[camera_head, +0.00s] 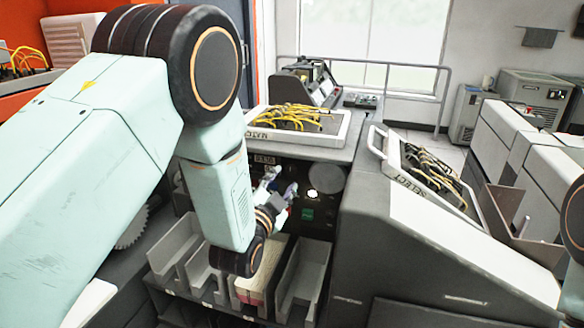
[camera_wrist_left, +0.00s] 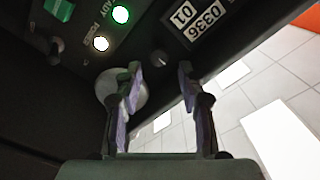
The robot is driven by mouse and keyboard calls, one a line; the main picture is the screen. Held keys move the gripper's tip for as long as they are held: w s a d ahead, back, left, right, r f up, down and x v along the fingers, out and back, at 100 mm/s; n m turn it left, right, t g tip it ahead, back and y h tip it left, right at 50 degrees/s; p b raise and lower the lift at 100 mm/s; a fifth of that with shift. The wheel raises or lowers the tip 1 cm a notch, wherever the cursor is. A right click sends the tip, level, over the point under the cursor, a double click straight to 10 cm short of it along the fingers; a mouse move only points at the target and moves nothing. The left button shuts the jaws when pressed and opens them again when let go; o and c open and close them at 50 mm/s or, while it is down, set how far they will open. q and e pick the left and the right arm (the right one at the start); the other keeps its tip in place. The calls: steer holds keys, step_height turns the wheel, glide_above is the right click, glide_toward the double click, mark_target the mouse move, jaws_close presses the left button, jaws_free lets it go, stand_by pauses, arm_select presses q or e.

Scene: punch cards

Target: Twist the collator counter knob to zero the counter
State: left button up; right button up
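My left gripper (camera_head: 277,188) is at the dark front panel of the collator. In the left wrist view, its two fingers (camera_wrist_left: 160,68) are apart with nothing between them. A small dark round knob (camera_wrist_left: 160,64) shows on the panel between the fingertips; I cannot tell whether they touch it. The counter (camera_wrist_left: 205,18) is beside the knob, with white windows reading 0336 and 01. In the head view, a small label-like display (camera_head: 264,159) shows above the gripper. The knob is hidden there behind the gripper. My right gripper is out of view.
A green button (camera_wrist_left: 60,9), two lit lamps (camera_wrist_left: 121,14) and a grey rounded part (camera_wrist_left: 118,88) are on the panel. Card bins (camera_head: 303,275) stand below the gripper. Plugboards marked MATCH (camera_head: 335,128) and SELECT (camera_head: 392,150) lie on top.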

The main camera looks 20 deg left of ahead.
mark_target(290, 171)
arm_select(q)
steer(key=w, duration=0.3)
steer(key=shift+d+b, duration=0.35)
steer(key=shift+w+a+b, duration=0.3)
steer(key=shift+w+a, duration=0.05)
steer(key=shift+w, duration=0.5)
steer(key=shift+w+d, duration=0.3)
steer(key=shift+d, duration=0.05)
steer(key=shift+a, duration=0.25)
steer(key=shift+c, duration=0.5)
steer(key=shift+d, duration=0.15)
steer(key=c, duration=0.5)
jaws_close()
